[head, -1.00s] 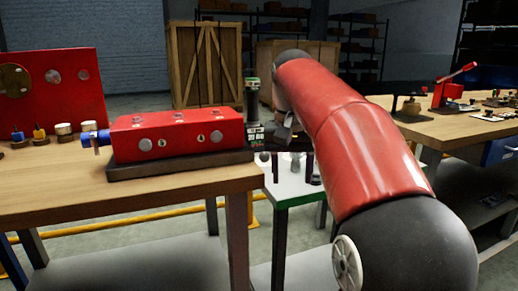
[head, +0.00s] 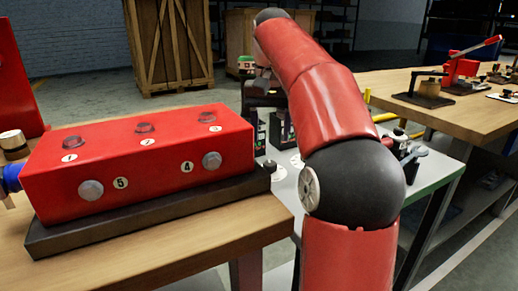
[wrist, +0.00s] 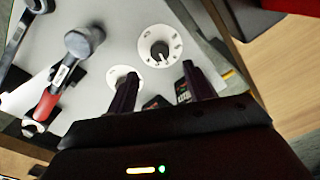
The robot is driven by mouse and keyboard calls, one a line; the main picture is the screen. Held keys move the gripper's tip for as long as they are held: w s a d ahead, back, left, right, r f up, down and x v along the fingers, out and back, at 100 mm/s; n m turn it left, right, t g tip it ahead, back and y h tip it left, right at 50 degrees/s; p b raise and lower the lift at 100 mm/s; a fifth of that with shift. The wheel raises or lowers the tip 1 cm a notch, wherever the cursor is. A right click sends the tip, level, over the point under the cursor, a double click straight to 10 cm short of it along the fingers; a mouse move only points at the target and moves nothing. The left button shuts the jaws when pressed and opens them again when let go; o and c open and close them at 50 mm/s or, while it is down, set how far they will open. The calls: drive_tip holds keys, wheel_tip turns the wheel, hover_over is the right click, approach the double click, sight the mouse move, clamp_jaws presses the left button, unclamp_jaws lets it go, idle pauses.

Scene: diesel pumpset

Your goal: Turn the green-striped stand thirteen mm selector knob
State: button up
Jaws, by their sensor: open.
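Two round white dials lie on a pale top in the wrist view. The upper dial (wrist: 160,47) shows a dark knob with a pointer at its centre. The other dial (wrist: 120,76) is partly hidden by my left finger. I cannot read which is the thirteen mm selector. My gripper (wrist: 160,84) is open and empty, its two fingers apart, and the upper dial appears beyond the gap. In the head view, the pale table with a green edge (head: 436,172) stands behind my arm, and a white dial (head: 297,160) shows beside the arm.
Dark boxes with labels (wrist: 184,92) stand near my fingers. A red block with numbered labels (head: 140,155) sits on the wooden bench at left. Another wooden bench (head: 445,115) stands at right.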

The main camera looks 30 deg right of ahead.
sight(270, 164)
drive_tip(key=shift+w+f, duration=0.1)
drive_tip(key=shift+f, duration=0.3)
wheel_tip(270, 164, down, 7)
drive_tip(key=shift+b, duration=1.25)
drive_tip(key=c, duration=1)
